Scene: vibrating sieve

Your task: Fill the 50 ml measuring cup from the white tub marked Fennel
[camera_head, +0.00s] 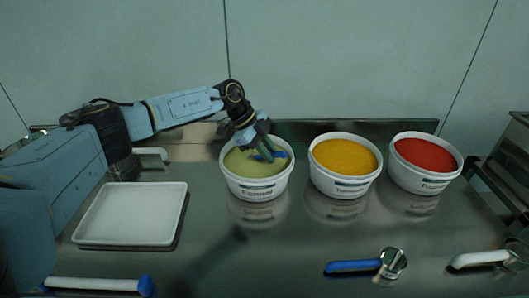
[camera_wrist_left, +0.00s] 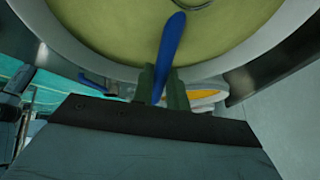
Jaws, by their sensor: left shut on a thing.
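The white tub (camera_head: 257,190) marked Fennel, its label blurred, stands leftmost of three tubs and holds greenish-yellow powder (camera_head: 245,161). My left gripper (camera_head: 263,148) is over this tub, tilted down, and shut on the blue handle of a measuring cup (camera_head: 272,156). In the left wrist view the blue handle (camera_wrist_left: 170,45) runs from between the fingers (camera_wrist_left: 163,88) across the powder (camera_wrist_left: 110,22). A thin curved edge shows at the top of that view, perhaps the cup's rim; most of the cup's bowl is hidden. I cannot read its size. My right gripper is not in view.
A tub of orange powder (camera_head: 345,185) and one of red powder (camera_head: 423,181) stand to the right. A white tray (camera_head: 130,240) lies left. A blue-handled metal cup (camera_head: 355,267), a white-handled one (camera_head: 482,259) and a white-and-blue rod (camera_head: 97,285) lie in front. The centre is clear.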

